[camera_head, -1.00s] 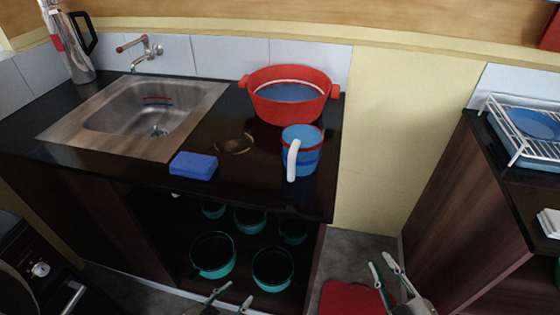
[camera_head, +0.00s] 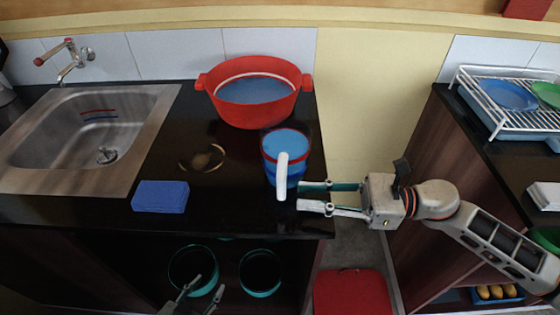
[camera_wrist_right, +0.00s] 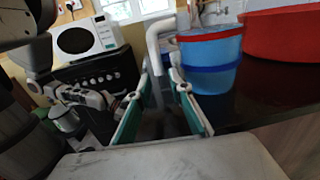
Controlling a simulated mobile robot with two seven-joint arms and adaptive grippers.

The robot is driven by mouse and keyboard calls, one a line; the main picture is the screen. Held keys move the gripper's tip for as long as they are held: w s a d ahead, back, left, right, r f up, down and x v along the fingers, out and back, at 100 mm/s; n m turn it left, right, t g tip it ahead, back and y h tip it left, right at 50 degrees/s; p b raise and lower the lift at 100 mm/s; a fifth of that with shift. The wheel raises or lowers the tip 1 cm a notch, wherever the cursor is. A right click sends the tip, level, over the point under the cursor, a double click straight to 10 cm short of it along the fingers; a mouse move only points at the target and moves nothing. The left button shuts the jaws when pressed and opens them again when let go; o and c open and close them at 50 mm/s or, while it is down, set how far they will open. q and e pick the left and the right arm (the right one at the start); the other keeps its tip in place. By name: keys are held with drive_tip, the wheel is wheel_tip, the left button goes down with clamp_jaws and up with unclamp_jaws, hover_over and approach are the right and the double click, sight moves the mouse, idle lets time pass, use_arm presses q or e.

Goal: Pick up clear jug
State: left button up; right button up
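The clear jug (camera_head: 270,152), bluish with red and blue bands and a white handle (camera_head: 282,178), stands upright on the black counter near its front right corner. The jug (camera_wrist_right: 212,62) also shows in the right wrist view. My right gripper (camera_head: 300,196) comes in from the right, low beside the jug's handle. In the right wrist view its fingers (camera_wrist_right: 161,80) are apart, with the white handle showing just beyond and between the tips; I cannot tell whether they touch it. My left gripper (camera_head: 207,278) is low in front of the counter, its fingers apart and empty.
A red pot (camera_head: 257,105) stands behind the jug. A blue sponge (camera_head: 160,197) and a sink (camera_head: 90,135) are to the left. Dark pots (camera_head: 260,270) sit on the shelf below. A dish rack (camera_head: 515,105) is on the right counter.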

sight(281, 191)
drive_tip(key=a+p, duration=0.1)
drive_tip(key=a, duration=0.1)
drive_tip(key=a+r+p, duration=0.1)
drive_tip(key=a, duration=0.2)
drive_tip(key=shift+a+r, duration=0.1)
drive_tip(key=shift+r, duration=0.05)
drive_tip(key=shift+w+a, duration=0.1)
drive_tip(key=shift+a, duration=0.25)
use_arm(q)
drive_tip(key=r, duration=0.2)
drive_tip(key=w+r, duration=0.1)
drive_tip(key=shift+d+r, duration=0.1)
drive_tip(key=shift+r, duration=0.3)
use_arm(e)
drive_tip(key=shift+a+f, duration=0.1)
drive_tip(key=shift+f, duration=0.1)
clamp_jaws()
use_arm(q)
drive_tip(key=shift+f, duration=0.2)
use_arm(e)
drive_tip(key=shift+r, duration=0.15)
